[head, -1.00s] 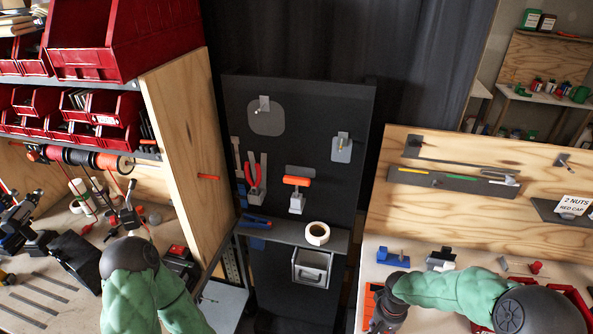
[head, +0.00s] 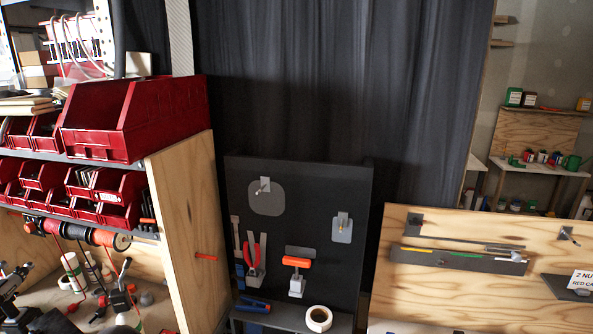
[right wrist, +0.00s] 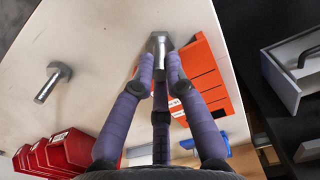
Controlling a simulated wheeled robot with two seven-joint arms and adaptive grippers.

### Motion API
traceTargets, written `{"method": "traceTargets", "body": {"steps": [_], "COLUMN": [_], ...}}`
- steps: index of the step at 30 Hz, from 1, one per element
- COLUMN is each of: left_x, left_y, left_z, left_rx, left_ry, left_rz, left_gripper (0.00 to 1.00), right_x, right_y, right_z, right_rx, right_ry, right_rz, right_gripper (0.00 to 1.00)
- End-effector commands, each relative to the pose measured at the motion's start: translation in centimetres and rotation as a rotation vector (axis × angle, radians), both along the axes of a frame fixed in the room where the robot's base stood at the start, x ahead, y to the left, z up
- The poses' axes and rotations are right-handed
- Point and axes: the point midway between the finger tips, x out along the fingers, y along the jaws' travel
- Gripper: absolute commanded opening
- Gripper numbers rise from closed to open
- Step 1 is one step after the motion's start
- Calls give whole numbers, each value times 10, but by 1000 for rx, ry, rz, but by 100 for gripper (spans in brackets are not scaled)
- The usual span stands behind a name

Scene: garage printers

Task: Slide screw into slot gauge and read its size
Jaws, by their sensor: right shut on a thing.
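My right gripper (right wrist: 160,80) has purple fingers and is shut on a grey metal screw (right wrist: 159,46). The screw's head points away from my palm and its shank runs back between the fingertips. An orange slotted block with white labels (right wrist: 203,68) is just beside the fingertips in the right wrist view; it may be the slot gauge, but I cannot read its markings. The screw appears to be outside its slots. A second grey screw (right wrist: 53,82) is to the left over the pale bench top (right wrist: 100,50). Neither gripper shows in the head view.
Red bins (right wrist: 60,152) are at the lower left of the right wrist view, and a grey drawer (right wrist: 285,85) is at the right. The head view shows a dark tool panel (head: 320,215), a wooden board (head: 460,290) and stacked red bins (head: 110,115).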

Motion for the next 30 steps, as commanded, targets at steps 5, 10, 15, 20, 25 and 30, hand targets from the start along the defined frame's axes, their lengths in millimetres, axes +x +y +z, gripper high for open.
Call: {"method": "traceTargets", "body": {"steps": [5,10,15,20,25,30], "left_x": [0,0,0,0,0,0], "left_y": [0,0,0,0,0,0], "left_z": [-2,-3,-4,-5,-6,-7], "left_rx": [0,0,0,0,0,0], "left_ry": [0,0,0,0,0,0], "left_rz": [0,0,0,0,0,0], "left_gripper": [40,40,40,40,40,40], "right_x": [4,9,13,17,21,26], "right_y": [-1,-2,-3,-4,-5,-6], "right_z": [-1,-1,-1,-1,-1,-1], "right_rx": [0,0,0,0,0,0], "right_ry": [0,0,0,0,0,0], "right_rz": [0,0,0,1,1,0], "right_gripper": [0,0,0,0,0,0]}}
